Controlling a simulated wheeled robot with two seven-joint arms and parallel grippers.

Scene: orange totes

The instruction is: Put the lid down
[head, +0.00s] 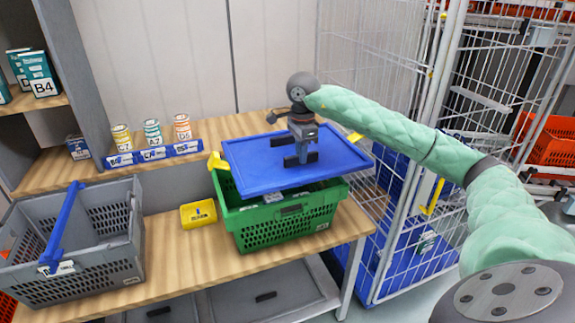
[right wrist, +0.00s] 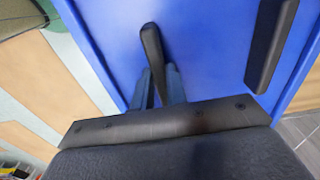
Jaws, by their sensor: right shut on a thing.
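The blue lid (head: 258,165) is a flat panel with a raised rim, over the green crate (head: 285,226) on the wooden bench. My right gripper (head: 300,158) is shut on a dark handle bar of the lid. The right wrist view shows the lid (right wrist: 205,50) and the fingers (right wrist: 158,88) on either side of that bar, with a second black bar apart to the right. The lid sits a little askew and past the crate's right side. I cannot tell whether it touches the crate's rim. Part of the crate's inside is hidden. My left gripper is out of view.
A grey basket (head: 88,262) with a blue handle stands at left. A small yellow bin (head: 198,214) sits beside the green crate. Several cans stand behind a blue label strip (head: 155,153). A white wire cage (head: 405,235) is close on the right.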

